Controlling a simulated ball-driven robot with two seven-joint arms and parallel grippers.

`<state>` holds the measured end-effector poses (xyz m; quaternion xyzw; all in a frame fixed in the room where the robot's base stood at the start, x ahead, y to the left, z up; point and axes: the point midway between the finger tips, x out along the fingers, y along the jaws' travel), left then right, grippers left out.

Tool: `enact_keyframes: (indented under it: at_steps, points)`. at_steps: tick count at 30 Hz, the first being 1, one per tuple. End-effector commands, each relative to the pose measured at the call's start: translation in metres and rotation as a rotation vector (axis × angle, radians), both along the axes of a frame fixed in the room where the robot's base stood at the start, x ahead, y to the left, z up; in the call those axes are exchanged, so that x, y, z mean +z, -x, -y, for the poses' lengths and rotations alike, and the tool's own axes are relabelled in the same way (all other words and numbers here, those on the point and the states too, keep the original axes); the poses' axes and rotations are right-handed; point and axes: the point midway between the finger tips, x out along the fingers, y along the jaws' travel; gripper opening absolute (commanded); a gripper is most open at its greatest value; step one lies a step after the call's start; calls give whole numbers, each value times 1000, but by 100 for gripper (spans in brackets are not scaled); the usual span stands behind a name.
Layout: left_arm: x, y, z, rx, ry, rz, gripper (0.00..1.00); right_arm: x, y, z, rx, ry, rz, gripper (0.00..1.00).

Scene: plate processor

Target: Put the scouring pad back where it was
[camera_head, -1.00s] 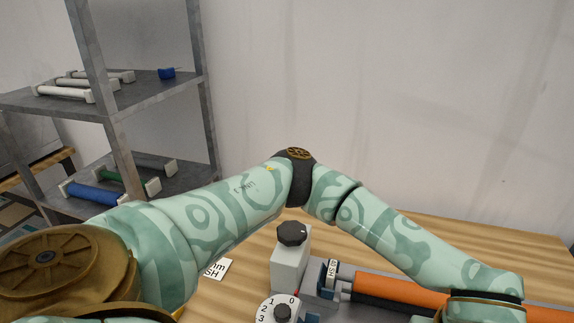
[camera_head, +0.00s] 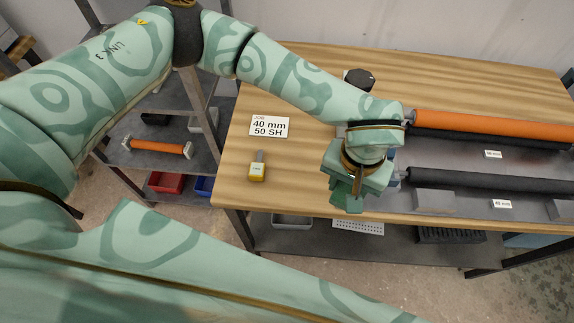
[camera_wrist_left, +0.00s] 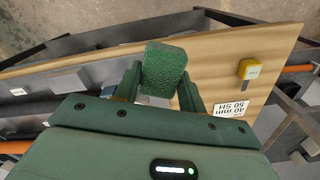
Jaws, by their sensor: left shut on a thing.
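The scouring pad (camera_wrist_left: 165,70) is a rough dark green block. In the left wrist view it sits between the two fingers of my left gripper (camera_wrist_left: 160,88), which is shut on it. In the head view my left gripper (camera_head: 348,192) points down near the front edge of the wooden table (camera_head: 300,75), left of the rollers. The pad is hard to tell from the green gripper there. Whether it touches the table is unclear. My right gripper is not in view.
A job card (camera_head: 269,126) and a small yellow tool (camera_head: 257,168) lie on the table's left part. An orange roller (camera_head: 480,122) and a dark roller (camera_head: 490,182) lie to the right. A black knob (camera_head: 358,79) stands behind my arm. A shelf with an orange roller (camera_head: 158,147) is at left.

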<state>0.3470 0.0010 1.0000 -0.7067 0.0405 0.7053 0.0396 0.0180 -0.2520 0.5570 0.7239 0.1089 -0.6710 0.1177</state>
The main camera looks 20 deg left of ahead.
Motion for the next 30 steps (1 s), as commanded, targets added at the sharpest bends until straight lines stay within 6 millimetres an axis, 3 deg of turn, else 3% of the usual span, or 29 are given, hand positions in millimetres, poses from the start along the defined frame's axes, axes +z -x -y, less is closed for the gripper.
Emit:
enact_keyframes:
  at_steps: [8,12,22,26,30]
  points:
    - [-34,-35,-71,8,-2,-3,19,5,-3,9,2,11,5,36]
    - [-66,-46,-93,5,-2,-4,19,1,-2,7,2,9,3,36]
    - [-101,-57,-116,3,-3,-5,19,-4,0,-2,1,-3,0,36]
    - [-121,-57,-115,0,-1,-4,19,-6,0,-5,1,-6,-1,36]
    - [-125,-58,-115,0,-1,-1,19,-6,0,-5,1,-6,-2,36]
